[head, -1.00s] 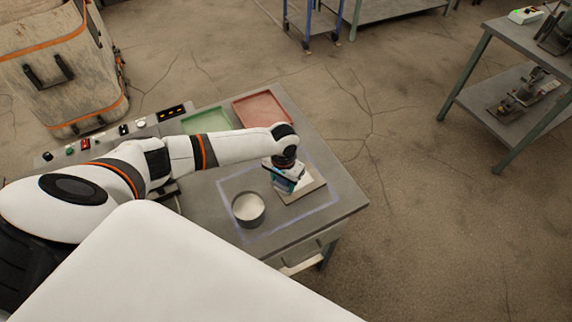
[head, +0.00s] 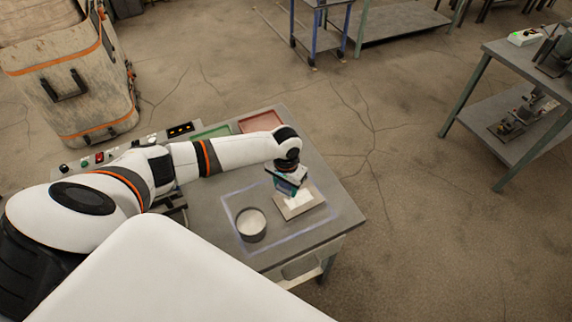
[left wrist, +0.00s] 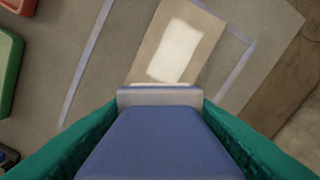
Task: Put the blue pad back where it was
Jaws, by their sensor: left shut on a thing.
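The blue pad (left wrist: 160,145) is between the teal fingers of my left gripper (left wrist: 160,118), with a pale grey strip along its far edge. My left gripper (head: 288,186) is shut on it, above the table beside a tan board. The tan board (head: 312,205) lies on the grey table (head: 335,215) and has a white rectangle (head: 299,198) on it. In the left wrist view the tan board (left wrist: 205,55) is beyond the pad. The arm and fingers mostly hide the pad in the head view. My right gripper is out of view.
A round grey container (head: 250,226) with pale contents stands left of the board, inside a bluish outline on the table. A green tray (head: 212,131) and a red tray (head: 261,121) lie at the back, partly behind my arm. A control strip (head: 100,158) runs along the left.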

